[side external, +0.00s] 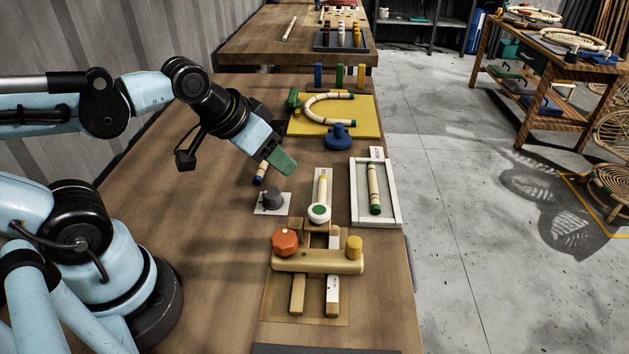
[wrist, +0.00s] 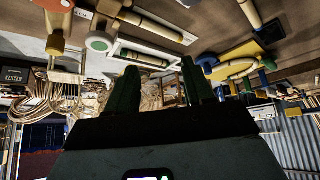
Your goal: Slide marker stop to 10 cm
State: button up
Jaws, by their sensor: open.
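A wooden crossbar (side external: 318,262) lies across two parallel wooden rails (side external: 298,293) on a thin wooden base near the front of the bench. It has an orange knob (side external: 286,242) at its left end and a yellow peg (side external: 354,247) at its right end. It looks like the marker stop, but I cannot read a scale. The yellow peg also shows in the wrist view (wrist: 55,44). My gripper (side external: 281,163) has green fingers, is tilted downward, and hangs beyond and above the crossbar, apart from it. In the wrist view its two fingers (wrist: 160,88) are spread with nothing between them.
Behind the crossbar stand a grey knob on a white plate (side external: 272,199), a pale strip with a white-and-green disc (side external: 319,212), and a white tray (side external: 353,210) holding a rattan piece. A yellow board (side external: 365,129) with bent rattan lies farther back. The bench's left side is mostly clear.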

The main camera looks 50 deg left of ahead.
jog(key=w+d+r+g, duration=0.2)
jog(key=d+r+g, duration=0.1)
jog(key=d, duration=0.5)
jog(key=r+n+g, duration=0.2)
jog(key=g, duration=0.2)
send_over(354, 241)
jog(key=shift+f, duration=6.2)
grip_shut()
